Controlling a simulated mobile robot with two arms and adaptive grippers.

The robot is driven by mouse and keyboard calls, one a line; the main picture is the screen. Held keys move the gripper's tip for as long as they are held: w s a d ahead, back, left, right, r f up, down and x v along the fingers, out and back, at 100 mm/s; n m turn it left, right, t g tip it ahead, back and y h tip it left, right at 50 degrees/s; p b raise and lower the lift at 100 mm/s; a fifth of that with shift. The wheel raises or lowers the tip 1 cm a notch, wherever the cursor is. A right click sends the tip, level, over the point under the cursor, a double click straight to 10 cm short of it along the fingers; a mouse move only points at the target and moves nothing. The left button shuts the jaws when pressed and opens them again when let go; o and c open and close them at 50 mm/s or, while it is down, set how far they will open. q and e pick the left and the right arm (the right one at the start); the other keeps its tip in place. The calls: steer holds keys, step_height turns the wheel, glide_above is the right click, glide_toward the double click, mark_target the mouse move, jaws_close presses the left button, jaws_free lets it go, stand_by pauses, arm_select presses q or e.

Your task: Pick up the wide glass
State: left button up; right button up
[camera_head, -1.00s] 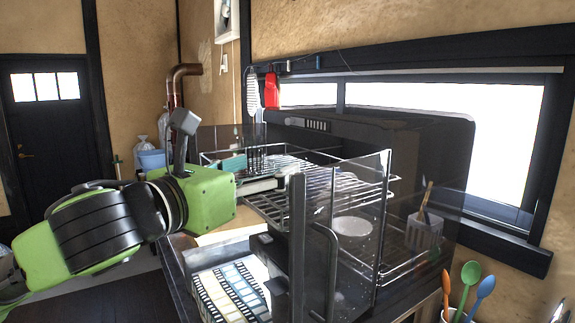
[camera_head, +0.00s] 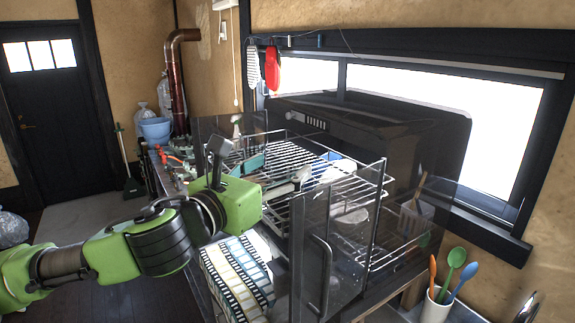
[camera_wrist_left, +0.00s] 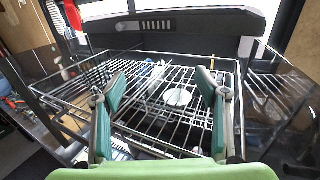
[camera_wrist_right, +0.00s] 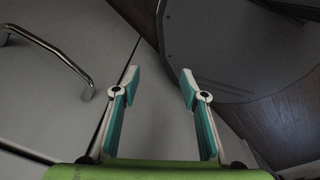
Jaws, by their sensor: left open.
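My left gripper (camera_head: 279,174) reaches in over the upper wire rack (camera_head: 345,200) of the dish cabinet. In the left wrist view it is open (camera_wrist_left: 162,90), its green-lined fingers spread above the rack wires with nothing between them. A clear, bluish-white item (camera_wrist_left: 150,77) lies at the rack ahead, also in the head view (camera_head: 337,170); I cannot tell whether it is the wide glass. A white round dish (camera_wrist_left: 177,97) shows between the fingers, seemingly below the wires. My right gripper (camera_wrist_right: 159,82) is open and empty near a pale cabinet front.
A cup of colored spoons (camera_head: 436,305) is at right. A striped box (camera_head: 238,275) sits below the left arm. A metal handle (camera_wrist_right: 55,50) is on the cabinet front.

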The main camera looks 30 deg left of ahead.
mark_target(296, 159)
arm_select(q)
steer(key=shift+w+r+p, duration=0.1)
steer(key=shift+w+p, duration=0.2)
steer(key=w+p, duration=0.1)
steer(key=w, duration=0.1)
steer(key=shift+w+d, duration=0.1)
steer(key=shift+w, duration=0.3)
steer(key=shift+w+f, duration=0.25)
steer(key=shift+f, duration=0.05)
steer(key=shift+s+r, duration=0.1)
steer(key=shift+s, duration=0.1)
steer(key=shift+c, duration=0.8)
steer(key=c, duration=1.2)
arm_select(e)
step_height(296, 159, up, 3)
steer(key=shift+f, duration=0.2)
arm_select(q)
steer(key=shift+o, duration=0.2)
